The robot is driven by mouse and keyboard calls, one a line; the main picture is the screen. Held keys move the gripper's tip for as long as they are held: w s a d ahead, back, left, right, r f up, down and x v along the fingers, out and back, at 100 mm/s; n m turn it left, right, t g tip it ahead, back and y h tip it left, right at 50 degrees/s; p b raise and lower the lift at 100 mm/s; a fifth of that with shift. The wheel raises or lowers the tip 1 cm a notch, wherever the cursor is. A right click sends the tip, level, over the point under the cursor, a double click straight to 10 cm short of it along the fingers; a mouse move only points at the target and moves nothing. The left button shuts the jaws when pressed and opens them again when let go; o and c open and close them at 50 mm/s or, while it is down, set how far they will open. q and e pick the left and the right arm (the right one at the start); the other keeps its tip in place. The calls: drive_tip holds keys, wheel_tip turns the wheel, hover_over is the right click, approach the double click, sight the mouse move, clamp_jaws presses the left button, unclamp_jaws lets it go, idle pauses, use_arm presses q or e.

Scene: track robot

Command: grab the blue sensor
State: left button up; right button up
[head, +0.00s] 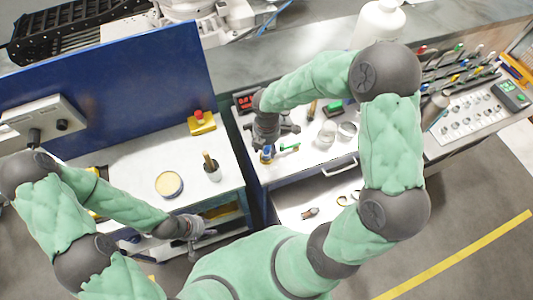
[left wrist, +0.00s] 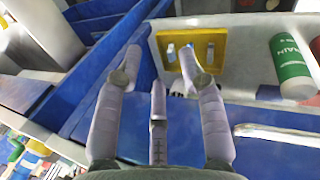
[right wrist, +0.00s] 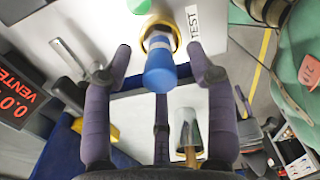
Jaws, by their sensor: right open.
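The blue sensor (right wrist: 160,72) is a blue cylinder on a gold ringed base, seen in the right wrist view near a "TEST" label. In the head view the blue sensor (head: 266,156) is small, on the white bench top just below my right gripper (head: 268,142). In the right wrist view my right gripper (right wrist: 160,58) is open, with a finger on each side of the sensor; I cannot tell contact. My left gripper (head: 196,232) hangs low at the left bench front. The left wrist view shows my left gripper (left wrist: 160,55) open and empty.
A green-handled tool (head: 289,148) and glass jars (head: 326,134) lie close to the sensor. A red display (head: 245,102) stands behind it.

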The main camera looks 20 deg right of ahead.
drive_tip(key=shift+f, duration=0.1)
clamp_jaws()
idle(0.3)
